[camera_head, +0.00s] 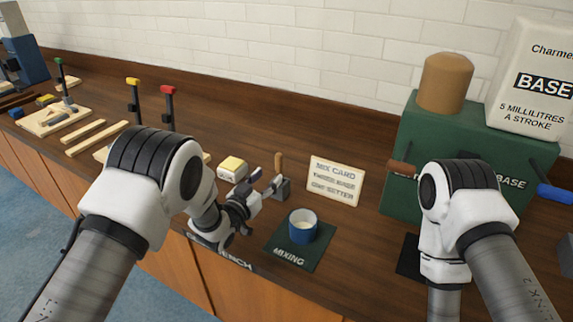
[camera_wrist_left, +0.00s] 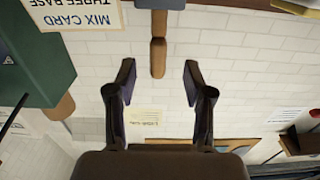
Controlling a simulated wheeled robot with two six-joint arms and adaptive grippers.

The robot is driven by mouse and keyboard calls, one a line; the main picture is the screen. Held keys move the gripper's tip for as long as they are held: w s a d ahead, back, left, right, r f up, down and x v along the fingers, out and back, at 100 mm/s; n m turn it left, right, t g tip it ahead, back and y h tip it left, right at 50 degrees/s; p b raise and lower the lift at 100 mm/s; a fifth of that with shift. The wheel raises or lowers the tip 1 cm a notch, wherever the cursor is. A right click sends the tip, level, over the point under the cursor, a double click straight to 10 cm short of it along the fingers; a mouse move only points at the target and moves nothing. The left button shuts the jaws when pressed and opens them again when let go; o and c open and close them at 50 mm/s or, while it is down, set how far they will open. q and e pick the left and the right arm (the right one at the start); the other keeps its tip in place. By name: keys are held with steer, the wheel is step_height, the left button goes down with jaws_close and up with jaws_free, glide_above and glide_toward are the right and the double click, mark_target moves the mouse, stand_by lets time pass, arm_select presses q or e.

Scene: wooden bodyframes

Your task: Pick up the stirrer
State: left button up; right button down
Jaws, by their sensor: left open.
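The stirrer (camera_head: 278,163) stands upright in a small grey holder (camera_head: 284,188) on the bench, its wooden handle uppermost. My left gripper (camera_head: 268,180) is open just left of the handle. In the left wrist view, which looks upside down, the stirrer handle (camera_wrist_left: 158,57) lines up with the gap between the open fingers (camera_wrist_left: 158,78). The handle's end is near the fingertips; I cannot tell whether it is between them. Nothing is held. My right arm shows at the right, but its gripper is out of sight.
A blue cup (camera_head: 303,236) with pale contents stands on the dark mixing mat (camera_head: 285,254) in front of the holder. A mix card (camera_head: 335,181) stands right of the stirrer. A yellow-and-white block (camera_head: 232,168) lies left. The green base dispenser (camera_head: 430,135) stands at the right.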

mark_target(277, 167)
arm_select(q)
steer(key=shift+w+d+r+p, duration=0.3)
steer(key=shift+w+d, duration=0.1)
steer(key=shift+w, duration=0.05)
steer(key=p+x, duration=0.2)
steer(key=x, duration=0.3)
steer(key=shift+w+d+f, duration=0.15)
steer(key=shift+w+d, duration=0.05)
steer(key=shift+w, duration=0.1)
steer(key=shift+s+a, duration=0.1)
arm_select(e)
steer(key=r, duration=0.3)
steer(key=shift+s+a, duration=0.2)
steer(key=shift+s, duration=0.1)
arm_select(q)
jaws_close()
